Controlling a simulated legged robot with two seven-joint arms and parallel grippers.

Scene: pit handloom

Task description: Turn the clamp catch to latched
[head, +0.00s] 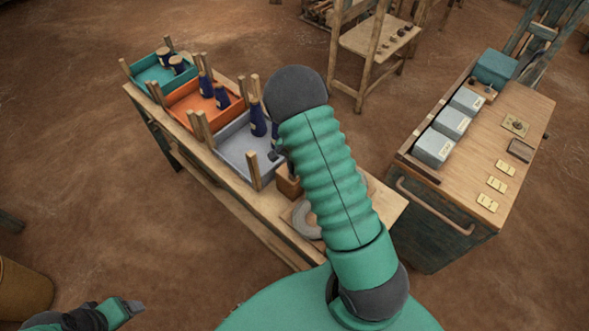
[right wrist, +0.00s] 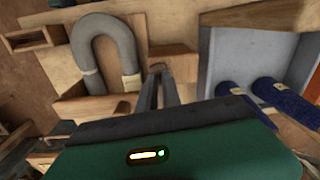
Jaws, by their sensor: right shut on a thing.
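My right gripper (right wrist: 160,82) has its two fingers close together, shut on what seems to be the clamp catch, a small part at a wooden block (right wrist: 176,62). The fingers hide most of the catch, so I cannot tell how it is turned. A grey U-shaped piece (right wrist: 83,42) lies left of the fingers in the right wrist view. In the head view my right arm covers much of this spot; the block (head: 288,187) shows beside it. My left gripper (head: 128,309) is at the lower left, away from the bench, its jaws unclear.
The bench carries a grey tray (head: 229,151), an orange tray (head: 180,104) and a teal tray (head: 148,73) with dark blue spools and upright wooden posts close to my right gripper. A cabinet (head: 478,165) with pale boxes stands at the right. Bare floor lies at the left.

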